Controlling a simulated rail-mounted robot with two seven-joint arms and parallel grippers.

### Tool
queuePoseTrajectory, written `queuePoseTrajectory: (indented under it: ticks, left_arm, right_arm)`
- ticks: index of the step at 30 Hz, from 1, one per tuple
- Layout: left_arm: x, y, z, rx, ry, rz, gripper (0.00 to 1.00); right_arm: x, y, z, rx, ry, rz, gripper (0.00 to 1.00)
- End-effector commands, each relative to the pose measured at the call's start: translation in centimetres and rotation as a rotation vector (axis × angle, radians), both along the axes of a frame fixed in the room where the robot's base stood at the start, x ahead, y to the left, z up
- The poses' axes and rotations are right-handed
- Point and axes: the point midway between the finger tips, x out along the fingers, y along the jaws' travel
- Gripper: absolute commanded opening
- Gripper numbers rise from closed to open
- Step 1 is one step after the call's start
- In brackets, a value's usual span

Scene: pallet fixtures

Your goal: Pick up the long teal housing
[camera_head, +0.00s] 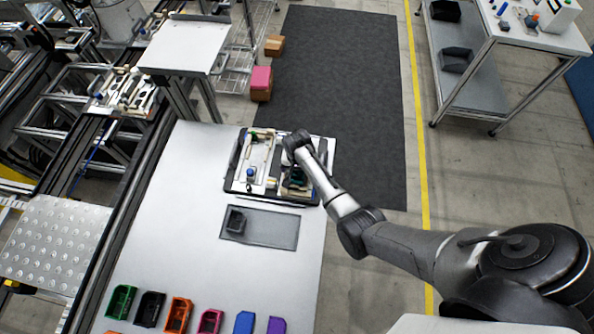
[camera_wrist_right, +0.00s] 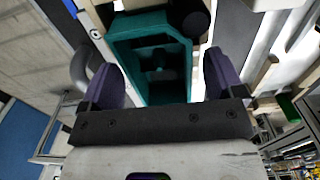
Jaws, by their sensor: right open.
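The teal housing (camera_wrist_right: 155,30) is an open box with inner walls, seen from close above in the right wrist view. In the head view a small dark teal part of it (camera_head: 295,178) shows on the pallet, mostly under my right wrist. My right gripper (camera_wrist_right: 162,78) is open, with one purple-grey finger on each side of the housing's near end. I cannot tell whether the fingers touch it. In the head view the right hand is over the right half of the black pallet (camera_head: 284,198). My left gripper is out of view.
A beige fixture (camera_head: 259,162) fills the pallet's left half. A grey tray (camera_head: 272,230) with a dark bin (camera_head: 236,221) lies in front. Several coloured bins, including a green one (camera_head: 121,301), line the table's near edge. The white table (camera_head: 180,220) is clear at left.

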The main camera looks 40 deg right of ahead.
Motion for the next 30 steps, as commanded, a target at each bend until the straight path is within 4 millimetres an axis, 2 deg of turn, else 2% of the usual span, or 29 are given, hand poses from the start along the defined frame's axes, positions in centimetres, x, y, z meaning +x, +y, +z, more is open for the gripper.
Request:
queuePoseTrajectory:
  ticks: [2,19,30]
  left_arm:
    - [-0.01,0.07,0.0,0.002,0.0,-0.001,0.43]
    - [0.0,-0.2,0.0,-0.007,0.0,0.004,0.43]
    - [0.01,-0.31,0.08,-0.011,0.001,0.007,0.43]
  right_arm:
    - [0.01,0.0,0.03,0.0,0.0,0.0,0.84]
    - [0.01,0.02,0.04,0.0,0.0,0.0,0.31]
    - [0.05,0.03,0.62,0.001,-0.001,0.0,0.31]
